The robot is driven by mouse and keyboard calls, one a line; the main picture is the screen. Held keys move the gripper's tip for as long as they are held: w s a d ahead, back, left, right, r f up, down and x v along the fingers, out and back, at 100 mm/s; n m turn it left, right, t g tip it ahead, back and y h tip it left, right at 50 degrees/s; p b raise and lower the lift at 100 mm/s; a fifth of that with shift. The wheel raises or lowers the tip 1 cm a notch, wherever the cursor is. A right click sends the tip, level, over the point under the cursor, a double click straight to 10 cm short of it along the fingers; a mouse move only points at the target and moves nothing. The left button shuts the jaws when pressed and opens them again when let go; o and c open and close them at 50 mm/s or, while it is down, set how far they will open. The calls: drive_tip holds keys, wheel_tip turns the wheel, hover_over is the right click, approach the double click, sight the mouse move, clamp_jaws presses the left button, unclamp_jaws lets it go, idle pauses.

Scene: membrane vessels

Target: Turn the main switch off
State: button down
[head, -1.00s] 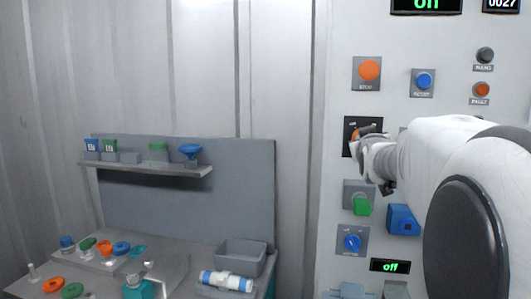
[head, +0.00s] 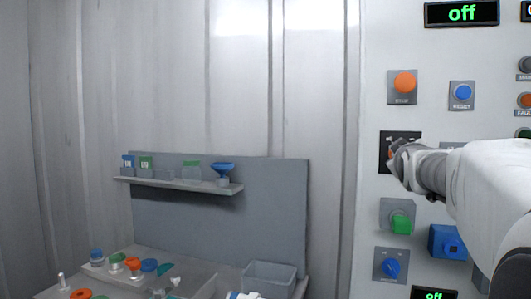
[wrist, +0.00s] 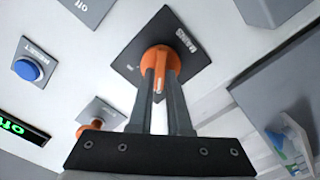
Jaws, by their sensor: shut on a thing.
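The main switch is an orange rotary knob (wrist: 158,62) on a dark square plate (wrist: 190,38) in the wrist view. In the head view its dark plate (head: 386,152) is partly hidden behind my gripper (head: 397,160). My gripper (wrist: 160,85) is shut on the orange knob, one finger on each side. The display (head: 461,13) at the top of the panel reads "off" in green.
The white panel also carries an orange stop button (head: 404,82), a blue reset button (head: 462,92), a green switch (head: 400,223) and a blue knob (head: 391,267). A workbench with a shelf (head: 180,186) and a grey bin (head: 270,279) stands to the left.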

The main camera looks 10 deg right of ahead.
drive_tip(key=c, duration=0.9)
unclamp_jaws()
drive_tip(key=shift+o, duration=0.2)
drive_tip(key=shift+s+a, duration=0.1)
